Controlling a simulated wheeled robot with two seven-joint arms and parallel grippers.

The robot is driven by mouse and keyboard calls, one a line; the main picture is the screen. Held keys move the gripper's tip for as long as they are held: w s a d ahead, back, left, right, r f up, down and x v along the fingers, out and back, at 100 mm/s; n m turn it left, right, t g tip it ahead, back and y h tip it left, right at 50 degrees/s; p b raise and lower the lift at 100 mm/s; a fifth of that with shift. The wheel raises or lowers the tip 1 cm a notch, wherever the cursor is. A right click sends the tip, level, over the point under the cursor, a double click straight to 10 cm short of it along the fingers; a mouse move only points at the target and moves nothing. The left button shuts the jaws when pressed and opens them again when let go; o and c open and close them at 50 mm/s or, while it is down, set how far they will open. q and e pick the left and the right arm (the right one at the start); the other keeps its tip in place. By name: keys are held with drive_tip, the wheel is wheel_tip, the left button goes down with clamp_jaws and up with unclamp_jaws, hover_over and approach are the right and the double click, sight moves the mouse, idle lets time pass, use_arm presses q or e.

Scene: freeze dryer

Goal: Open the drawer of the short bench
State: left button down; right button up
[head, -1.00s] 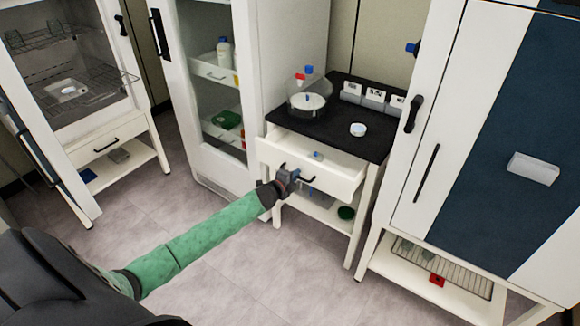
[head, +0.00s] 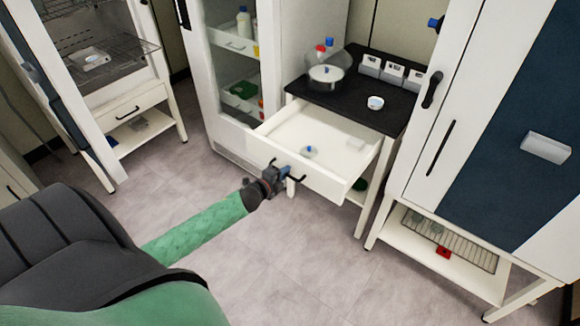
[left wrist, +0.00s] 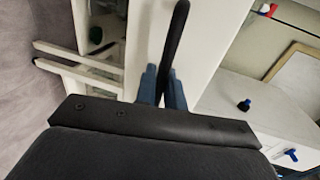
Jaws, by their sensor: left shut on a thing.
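The short bench has a black top (head: 330,97) and white legs, and its white drawer (head: 352,155) is pulled well out. In the left wrist view the black handle (left wrist: 176,40) stands between the two blue fingers of my left gripper (left wrist: 162,88). My right gripper is not in view.
A glass-domed vessel (head: 327,72), several small boxes (head: 392,73) and a white round dish (head: 375,103) stand on the bench top. A glass-door cabinet is at left, a blue-and-white cabinet (head: 490,130) at right. The floor in front (head: 300,250) is clear.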

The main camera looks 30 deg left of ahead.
use_arm(q)
drive_tip(key=shift+s, duration=0.45)
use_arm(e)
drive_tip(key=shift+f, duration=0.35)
use_arm(q)
drive_tip(key=shift+a, duration=0.1)
drive_tip(key=c, duration=1.8)
unclamp_jaws()
drive_tip(key=shift+c, duration=0.2)
